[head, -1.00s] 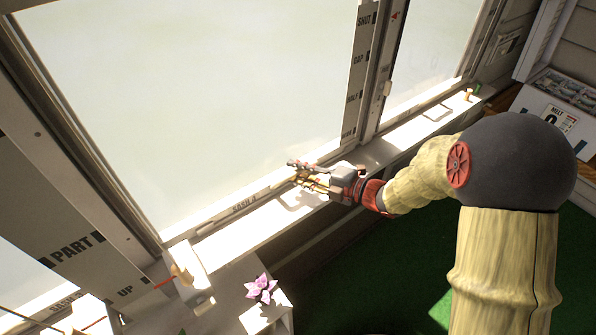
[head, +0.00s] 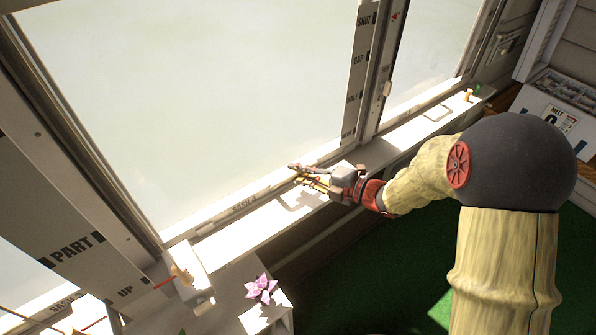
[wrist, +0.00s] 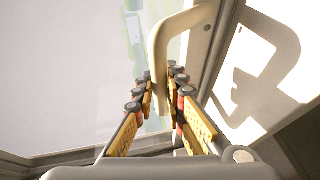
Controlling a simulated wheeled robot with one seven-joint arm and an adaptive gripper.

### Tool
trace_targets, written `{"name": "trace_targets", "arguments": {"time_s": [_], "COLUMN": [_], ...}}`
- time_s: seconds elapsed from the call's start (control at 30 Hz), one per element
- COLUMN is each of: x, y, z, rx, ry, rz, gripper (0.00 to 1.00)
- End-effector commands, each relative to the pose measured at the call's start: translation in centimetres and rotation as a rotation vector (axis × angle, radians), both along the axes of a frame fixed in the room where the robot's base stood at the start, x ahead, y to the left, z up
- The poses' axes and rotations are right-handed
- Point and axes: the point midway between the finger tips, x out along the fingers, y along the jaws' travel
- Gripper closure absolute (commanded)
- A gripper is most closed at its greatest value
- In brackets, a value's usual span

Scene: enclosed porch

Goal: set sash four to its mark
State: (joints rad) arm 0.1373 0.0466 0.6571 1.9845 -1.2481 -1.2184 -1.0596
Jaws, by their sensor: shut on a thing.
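Sash four (head: 244,203) is the big pale pane with its label on the bottom rail, low in the window frame. Its cream bar handle (wrist: 162,50) rises between my fingers in the wrist view. My gripper (head: 296,174) is at the bottom rail, right of the label, and it also shows in the wrist view (wrist: 160,92), shut on the handle. In the head view the handle is too small to make out behind the fingers. A white strip (head: 359,80) on the post right of the pane carries black marks and words, including SHUT, GAP and HALF.
A white sill (head: 400,135) runs below the window. A pink flower (head: 261,288) stands near the front, left of my arm. A neighbouring post (head: 70,240) reads PART and UP. A white box (head: 550,115) is at the right. Green floor is open below.

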Motion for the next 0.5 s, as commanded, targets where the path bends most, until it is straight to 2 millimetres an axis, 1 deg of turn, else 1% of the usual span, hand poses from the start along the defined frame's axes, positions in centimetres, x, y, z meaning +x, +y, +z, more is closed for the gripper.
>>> {"name": "trace_targets", "arguments": {"time_s": [0.07,0.17,0.4,0.5], "x": [0.0,0.0,0.1,0.1], "y": [0.0,0.0,0.0,0.0], "z": [0.1,1.2,6.9,8.7], "rx": [0.000,0.000,0.002,0.002], "ry": [0.002,0.000,-0.005,-0.005], "rz": [0.000,0.000,0.000,0.000], "gripper": [1.00,1.00,1.00,1.00]}}
